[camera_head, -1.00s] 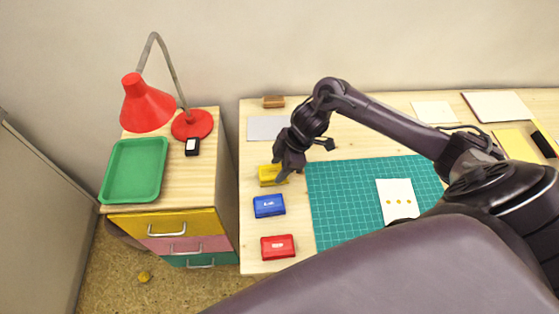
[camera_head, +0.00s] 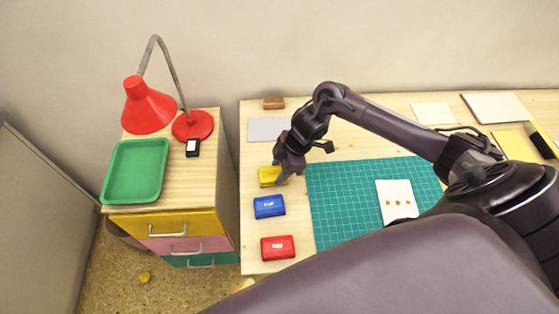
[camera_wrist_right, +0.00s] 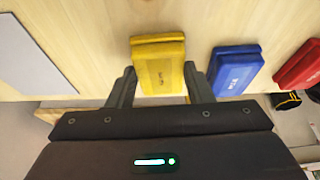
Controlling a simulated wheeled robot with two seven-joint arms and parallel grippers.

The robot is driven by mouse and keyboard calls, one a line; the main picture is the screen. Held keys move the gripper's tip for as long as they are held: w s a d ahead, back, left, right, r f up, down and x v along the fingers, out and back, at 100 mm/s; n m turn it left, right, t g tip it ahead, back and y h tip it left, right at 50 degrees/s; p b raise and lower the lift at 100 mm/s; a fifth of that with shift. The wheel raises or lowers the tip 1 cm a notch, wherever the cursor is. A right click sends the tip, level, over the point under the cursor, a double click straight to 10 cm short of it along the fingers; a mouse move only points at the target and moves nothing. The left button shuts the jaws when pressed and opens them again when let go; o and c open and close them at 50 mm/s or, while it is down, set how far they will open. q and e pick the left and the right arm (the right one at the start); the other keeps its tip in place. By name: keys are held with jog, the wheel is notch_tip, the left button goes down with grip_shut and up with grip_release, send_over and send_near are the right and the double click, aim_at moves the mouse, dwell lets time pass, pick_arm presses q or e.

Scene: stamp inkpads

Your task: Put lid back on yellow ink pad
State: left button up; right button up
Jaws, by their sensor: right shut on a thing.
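The yellow ink pad (camera_head: 268,177) lies near the left edge of the desk, behind the blue one, and in the right wrist view its yellow lid (camera_wrist_right: 158,65) shows from above. The lid appears to lie on the pad, with a second yellow edge showing alongside it; I cannot tell whether it is fully seated. My right gripper (camera_head: 281,178) is over the pad's right part, shut on the yellow lid, with one finger on each side of it. My left gripper is in neither view.
A blue ink pad (camera_head: 269,206) and a red one (camera_head: 278,248) lie in front in a row. A green cutting mat (camera_head: 340,205) with a dotted white card (camera_head: 397,201) is to the right. A grey sheet (camera_head: 267,129) and a brown block (camera_head: 273,102) lie behind.

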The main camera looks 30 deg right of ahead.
dwell(0.3)
jog(key=o, duration=1.1)
jog(key=shift+o, duration=0.2)
jog(key=o, duration=0.4)
jog(key=shift+c, duration=0.2)
jog(key=shift+r+p, duration=3.55)
jog(key=shift+p, duration=0.2)
jog(key=shift+c, duration=0.3)
